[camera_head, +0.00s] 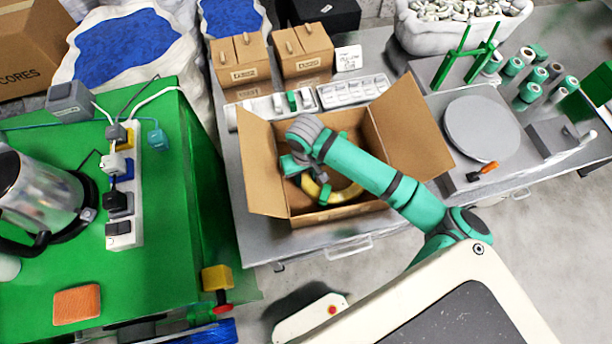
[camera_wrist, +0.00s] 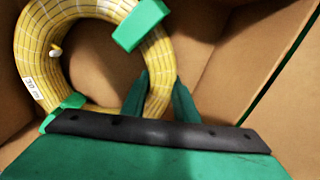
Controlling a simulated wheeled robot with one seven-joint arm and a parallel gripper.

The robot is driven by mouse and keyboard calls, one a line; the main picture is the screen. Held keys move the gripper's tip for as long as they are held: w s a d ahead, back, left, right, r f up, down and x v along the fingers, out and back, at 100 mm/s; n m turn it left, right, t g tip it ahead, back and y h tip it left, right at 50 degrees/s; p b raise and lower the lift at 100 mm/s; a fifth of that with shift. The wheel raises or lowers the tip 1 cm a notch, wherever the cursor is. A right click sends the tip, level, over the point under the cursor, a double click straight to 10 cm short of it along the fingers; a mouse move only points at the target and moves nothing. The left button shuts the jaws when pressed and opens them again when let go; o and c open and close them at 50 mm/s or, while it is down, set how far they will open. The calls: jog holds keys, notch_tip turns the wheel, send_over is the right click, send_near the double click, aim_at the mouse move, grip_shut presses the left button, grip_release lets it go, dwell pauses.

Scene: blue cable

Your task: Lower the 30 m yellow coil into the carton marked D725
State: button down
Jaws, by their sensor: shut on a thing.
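The yellow coil (camera_head: 345,192) is inside the open cardboard carton (camera_head: 268,160), low between its walls. In the wrist view the coil (camera_wrist: 40,50) shows white banding, green clips and a white tag whose print I cannot read for certain. My gripper (camera_wrist: 160,82) is shut on the near right part of the coil's ring, one finger on each side. In the head view my gripper (camera_head: 296,166) reaches down into the carton, and my arm hides part of the coil. I cannot tell whether the coil touches the carton floor. No D725 mark is readable on this carton.
The carton's flaps (camera_head: 258,190) stand folded outward. Two smaller labelled boxes (camera_head: 240,62) (camera_head: 303,55) and parts trays (camera_head: 352,90) stand behind it. A grey turntable (camera_head: 483,128) is at right. A green table (camera_head: 185,240) with a power strip (camera_head: 124,190) is at left.

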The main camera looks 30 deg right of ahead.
jog(key=c, duration=1.7)
grip_release()
jog(key=shift+s, duration=0.1)
jog(key=shift+o, duration=0.6)
jog(key=o, duration=0.4)
jog(key=shift+r, duration=3.5)
jog(key=shift+r, duration=0.1)
